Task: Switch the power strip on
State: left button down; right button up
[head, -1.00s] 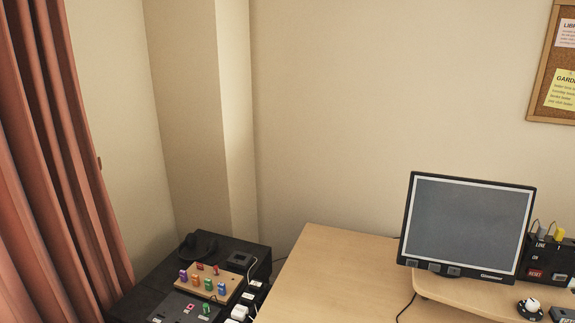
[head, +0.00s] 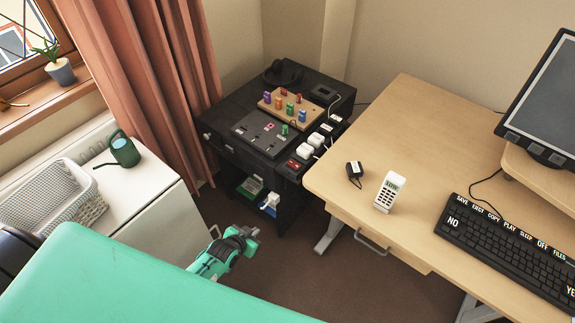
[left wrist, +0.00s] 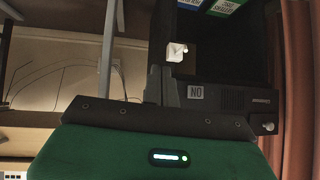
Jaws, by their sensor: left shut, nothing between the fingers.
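The power strip (head: 326,128) lies along the right edge of the black cabinet top in the head view. White plugs (head: 304,152) sit in it, and a red switch (head: 294,164) is at its near end. The switch's position is too small to tell. My left gripper (head: 251,238) is shut and empty, below and in front of the cabinet, well apart from the strip. In the left wrist view my gripper (left wrist: 168,84) points toward the dark cabinet, beside a label that looks like "NO" in that view. My right gripper is not in view.
The black cabinet (head: 240,100) carries a peg board (head: 289,106), a panel with small controls (head: 262,131) and dark headphones. Its open shelf holds boxes. The desk (head: 340,150) stands close on the right; a white unit (head: 150,190) is left. Open floor lies between.

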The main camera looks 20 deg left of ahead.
pick_arm(q)
jog(key=w+d+r+t+h+b, duration=0.1)
jog(key=w+r, duration=0.2)
jog(key=r, duration=0.3)
jog(key=w+r+t, duration=0.1)
jog(key=w+r, duration=0.3)
jog(key=r, duration=0.1)
notch_tip(320, 180, up, 12)
jog(key=m+t+h+b, duration=0.1)
jog(key=m+t+h, duration=0.1)
jog(key=t, duration=0.1)
send_over(288, 170)
notch_tip(288, 170, down, 3)
jog(key=shift+d+f, duration=0.1)
jog(key=shift+d, duration=0.05)
jog(key=shift+f, duration=0.5)
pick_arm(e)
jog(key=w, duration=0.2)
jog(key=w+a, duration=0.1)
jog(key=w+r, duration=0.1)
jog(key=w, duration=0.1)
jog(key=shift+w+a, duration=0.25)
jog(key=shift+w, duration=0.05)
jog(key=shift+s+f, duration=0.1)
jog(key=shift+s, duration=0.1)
